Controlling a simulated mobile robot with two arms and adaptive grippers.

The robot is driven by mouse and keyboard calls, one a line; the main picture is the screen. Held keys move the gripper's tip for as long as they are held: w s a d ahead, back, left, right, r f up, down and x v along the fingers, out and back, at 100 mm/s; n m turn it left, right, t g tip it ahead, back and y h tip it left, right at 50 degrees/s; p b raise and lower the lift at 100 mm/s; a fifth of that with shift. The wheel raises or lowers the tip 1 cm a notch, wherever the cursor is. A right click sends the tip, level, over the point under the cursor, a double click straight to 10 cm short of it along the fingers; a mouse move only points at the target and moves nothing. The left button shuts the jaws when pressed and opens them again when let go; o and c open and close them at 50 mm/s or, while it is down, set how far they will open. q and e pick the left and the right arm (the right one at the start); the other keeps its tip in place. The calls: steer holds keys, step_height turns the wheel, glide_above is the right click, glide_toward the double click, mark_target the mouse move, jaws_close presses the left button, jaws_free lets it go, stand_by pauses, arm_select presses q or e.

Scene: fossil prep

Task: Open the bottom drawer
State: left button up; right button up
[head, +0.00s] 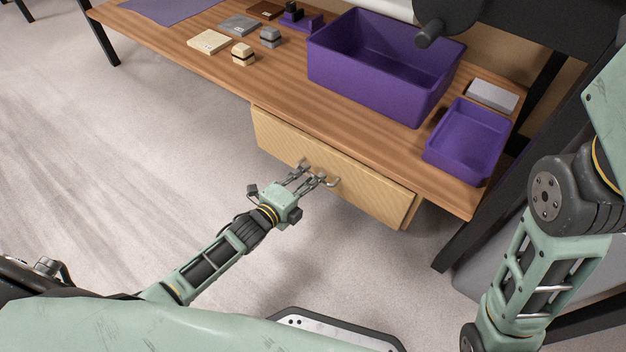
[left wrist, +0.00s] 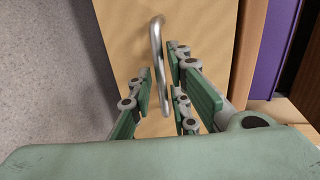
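A pale wooden drawer front (head: 370,194) hangs under the tabletop; it fills the middle of the left wrist view (left wrist: 205,30). Its metal bar handle (head: 334,183) also shows in the left wrist view (left wrist: 157,45). My left gripper (head: 312,174) is at the handle, its fingers on both sides of the bar. In the left wrist view the fingers (left wrist: 160,80) are partly open, with narrow gaps beside the bar, so no firm grip shows. Only one drawer front is visible. My right arm shows at the right; its gripper is out of view.
The wooden table (head: 185,42) carries a large purple bin (head: 375,85), a small purple tray (head: 462,158) and several small blocks and slabs. A dark table leg (head: 470,235) stands right of the drawer. The floor (head: 120,150) in front and left is clear.

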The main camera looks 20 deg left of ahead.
arm_select(q)
steer(key=shift+b+x, duration=0.35)
steer(key=shift+x, duration=0.6)
jaws_close()
